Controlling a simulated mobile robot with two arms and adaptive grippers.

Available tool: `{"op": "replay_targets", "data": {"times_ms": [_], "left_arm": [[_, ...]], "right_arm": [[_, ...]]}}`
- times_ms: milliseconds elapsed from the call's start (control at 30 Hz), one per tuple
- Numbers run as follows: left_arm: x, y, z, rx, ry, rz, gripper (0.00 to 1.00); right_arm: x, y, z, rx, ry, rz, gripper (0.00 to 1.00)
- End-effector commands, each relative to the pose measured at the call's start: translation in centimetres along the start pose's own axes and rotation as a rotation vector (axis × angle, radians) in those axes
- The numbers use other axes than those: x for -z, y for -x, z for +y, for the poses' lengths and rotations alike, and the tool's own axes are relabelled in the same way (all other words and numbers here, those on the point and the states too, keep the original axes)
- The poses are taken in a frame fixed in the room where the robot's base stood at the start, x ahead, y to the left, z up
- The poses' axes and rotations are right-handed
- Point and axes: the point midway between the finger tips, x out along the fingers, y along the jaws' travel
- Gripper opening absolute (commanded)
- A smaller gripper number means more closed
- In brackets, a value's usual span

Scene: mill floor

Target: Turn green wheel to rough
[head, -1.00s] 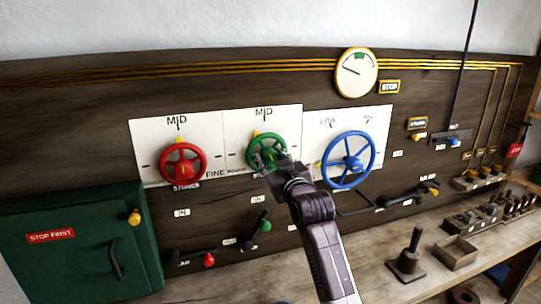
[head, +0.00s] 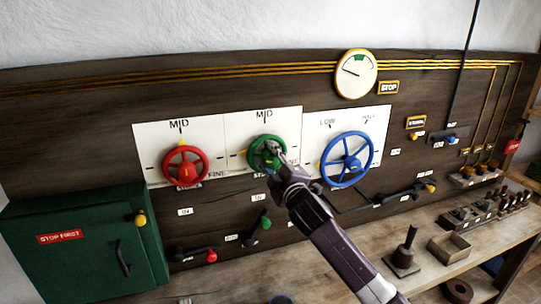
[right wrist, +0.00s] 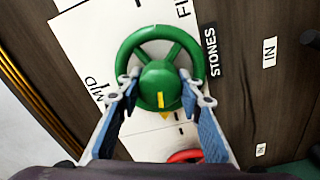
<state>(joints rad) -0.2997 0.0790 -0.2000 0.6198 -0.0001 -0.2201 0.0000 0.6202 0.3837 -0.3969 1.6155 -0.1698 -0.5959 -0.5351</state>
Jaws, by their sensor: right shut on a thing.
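The green wheel (head: 264,152) is on a white plate on the dark wooden panel, between a red wheel and a blue wheel. Its yellow pointer (right wrist: 165,115) points left in the head view, toward the red wheel and away from the MID mark. The label at that left mark is not legible. My right gripper (head: 274,150) is shut on the green wheel. The fingers hide part of the spokes. My left gripper is not in view.
The red wheel (head: 186,166) is close on the left and the blue wheel (head: 346,160) close on the right. Levers with red (head: 211,256) and green (head: 265,223) knobs stick out below. A green cabinet (head: 85,240) stands at lower left. A workbench (head: 345,262) runs below the panel.

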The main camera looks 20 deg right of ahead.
Motion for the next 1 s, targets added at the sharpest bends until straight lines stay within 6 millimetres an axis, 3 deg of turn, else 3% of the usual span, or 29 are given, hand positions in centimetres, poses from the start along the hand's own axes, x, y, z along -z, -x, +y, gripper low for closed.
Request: {"op": "replay_targets", "data": {"times_ms": [400, 967, 1000], "left_arm": [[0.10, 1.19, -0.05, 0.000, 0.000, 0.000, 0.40], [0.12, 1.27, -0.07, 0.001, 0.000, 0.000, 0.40], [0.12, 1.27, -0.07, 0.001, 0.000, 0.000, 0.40]], "right_arm": [[-0.04, 0.00, -0.15, 0.004, 0.196, 0.002, 0.09], [-0.06, 0.00, -0.22, 0.003, 0.225, 0.002, 0.09], [-0.06, 0.00, -0.22, 0.003, 0.225, 0.002, 0.36]]}}
